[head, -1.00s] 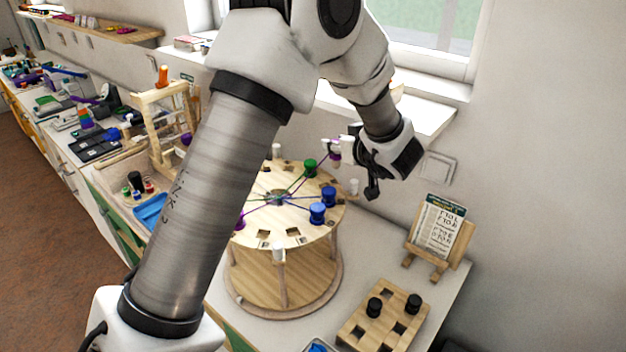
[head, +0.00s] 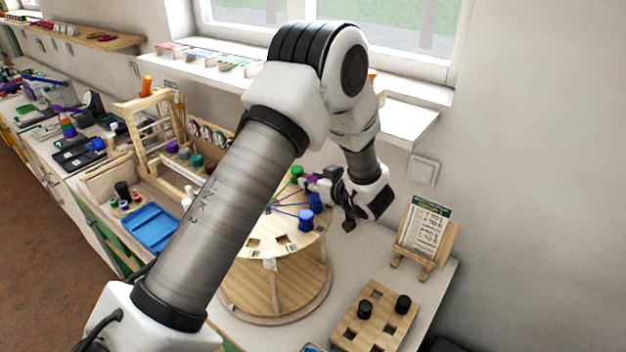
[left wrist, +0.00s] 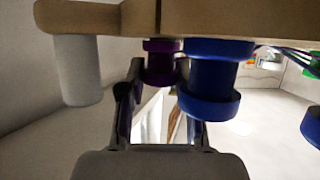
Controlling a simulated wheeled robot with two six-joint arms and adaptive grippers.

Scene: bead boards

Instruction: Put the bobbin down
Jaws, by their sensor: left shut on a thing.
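My left gripper (head: 322,184) is shut on a purple bobbin (head: 311,178) at the right rim of the round wooden board (head: 262,246). In the left wrist view the picture is upside down; the purple bobbin (left wrist: 160,66) sits between the two fingers (left wrist: 158,105), against or very near the board's edge (left wrist: 118,18). I cannot tell whether it is seated in a hole. A blue bobbin (left wrist: 210,80) stands close beside it and partly covers one finger. My right gripper is out of view.
Blue bobbins (head: 306,220) and a green one (head: 297,172) stand on the board, with coloured threads running to its middle. A wooden block with black pegs (head: 378,318) and a card on an easel (head: 425,232) are at right. A blue tray (head: 150,228) is at left.

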